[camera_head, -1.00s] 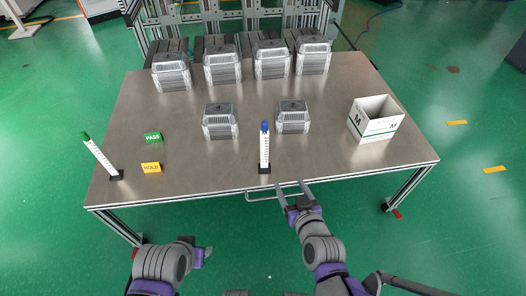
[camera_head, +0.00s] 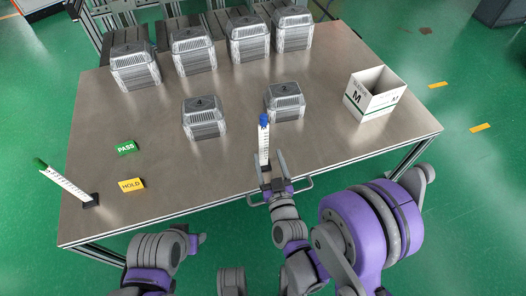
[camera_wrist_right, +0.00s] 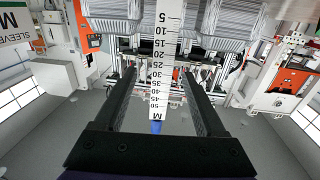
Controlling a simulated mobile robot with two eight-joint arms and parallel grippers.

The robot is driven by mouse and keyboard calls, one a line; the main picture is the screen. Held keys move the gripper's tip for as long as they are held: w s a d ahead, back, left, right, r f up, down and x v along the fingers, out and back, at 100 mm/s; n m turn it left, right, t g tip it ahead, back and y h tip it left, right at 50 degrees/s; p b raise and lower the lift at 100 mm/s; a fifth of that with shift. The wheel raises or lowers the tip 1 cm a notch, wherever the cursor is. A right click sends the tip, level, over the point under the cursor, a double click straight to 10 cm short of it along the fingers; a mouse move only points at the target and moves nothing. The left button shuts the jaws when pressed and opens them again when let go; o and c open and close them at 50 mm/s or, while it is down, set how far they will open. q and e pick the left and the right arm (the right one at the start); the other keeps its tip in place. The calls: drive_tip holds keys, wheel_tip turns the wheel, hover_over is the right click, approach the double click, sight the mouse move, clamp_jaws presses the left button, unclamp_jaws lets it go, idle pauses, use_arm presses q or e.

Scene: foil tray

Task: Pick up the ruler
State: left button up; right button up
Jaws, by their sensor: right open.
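A white ruler with a blue top (camera_head: 264,142) stands upright near the front edge of the table. Another white ruler with a green top (camera_head: 65,183) leans in a black base (camera_head: 89,201) at the left. My right gripper (camera_head: 269,160) is open, its fingers on either side of the blue-topped ruler's lower part in the head view. In the right wrist view the same ruler (camera_wrist_right: 163,60), marked with numbers and an M, appears upside down between the open fingers (camera_wrist_right: 160,85). Contact cannot be told. My left gripper (camera_head: 197,243) is low in front of the table; its jaws are unclear.
Stacks of foil trays stand behind, two nearer ones (camera_head: 204,120) (camera_head: 285,103) and several at the back (camera_head: 193,55). An open white box marked M (camera_head: 366,100) is at the right. The table's middle (camera_head: 170,160) is clear.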

sight(265, 147)
drive_tip(key=x, duration=0.3)
drive_tip(key=shift+w+a, duration=0.1)
drive_tip(key=shift+w, duration=0.25)
drive_tip(key=x, duration=0.4)
drive_tip(key=shift+w+a+f, duration=0.1)
drive_tip(key=shift+w+a, duration=0.05)
drive_tip(key=shift+w, duration=0.1)
clamp_jaws()
